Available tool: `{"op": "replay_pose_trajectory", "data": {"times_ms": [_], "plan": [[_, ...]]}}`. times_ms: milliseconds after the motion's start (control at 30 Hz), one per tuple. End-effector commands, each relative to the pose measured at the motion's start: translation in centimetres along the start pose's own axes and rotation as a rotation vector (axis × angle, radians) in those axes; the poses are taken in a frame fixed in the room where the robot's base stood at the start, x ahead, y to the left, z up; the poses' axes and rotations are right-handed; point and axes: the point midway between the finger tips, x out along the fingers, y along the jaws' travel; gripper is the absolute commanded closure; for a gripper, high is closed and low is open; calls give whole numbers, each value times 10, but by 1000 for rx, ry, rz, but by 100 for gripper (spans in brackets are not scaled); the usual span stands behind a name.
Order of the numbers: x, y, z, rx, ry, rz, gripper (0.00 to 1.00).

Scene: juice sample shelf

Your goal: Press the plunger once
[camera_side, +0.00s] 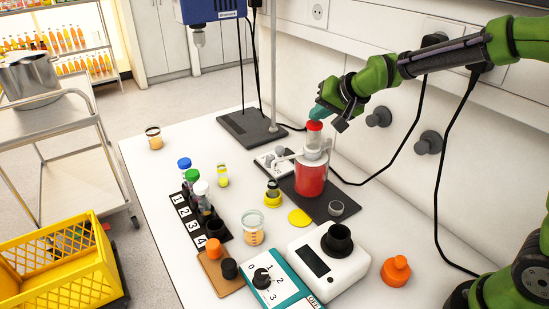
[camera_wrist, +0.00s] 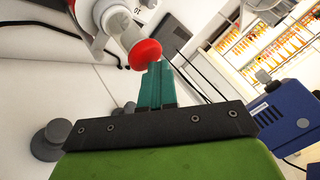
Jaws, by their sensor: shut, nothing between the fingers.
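The dispenser (camera_side: 309,178) is a bottle of red liquid with a white pump head and a side spout, standing on a dark mat (camera_side: 336,192). Its red plunger cap (camera_side: 314,126) sits on top, and it also shows in the wrist view (camera_wrist: 145,54). My gripper (camera_side: 322,110) is shut and empty, its teal fingertips just above or against the plunger cap. In the wrist view the teal fingers (camera_wrist: 154,82) are together, with their tips at the edge of the red cap. I cannot tell whether they touch it.
A numbered rack (camera_side: 200,217) with several capped vials stands to the left. A small jar (camera_side: 272,193), a yellow disc (camera_side: 299,217), a cup (camera_side: 252,228) and a white device (camera_side: 328,264) surround the mat. Behind is a stirrer stand (camera_side: 250,128). The wall is close on the right.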

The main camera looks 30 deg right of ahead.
Motion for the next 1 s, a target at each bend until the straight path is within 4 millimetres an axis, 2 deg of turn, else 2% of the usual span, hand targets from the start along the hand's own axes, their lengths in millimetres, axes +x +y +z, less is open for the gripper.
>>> {"op": "replay_pose_trajectory", "data": {"times_ms": [600,1000], "plan": [[3,3,4,1,-8,5,100],[-12,-8,-7,1,-5,3,100]]}}
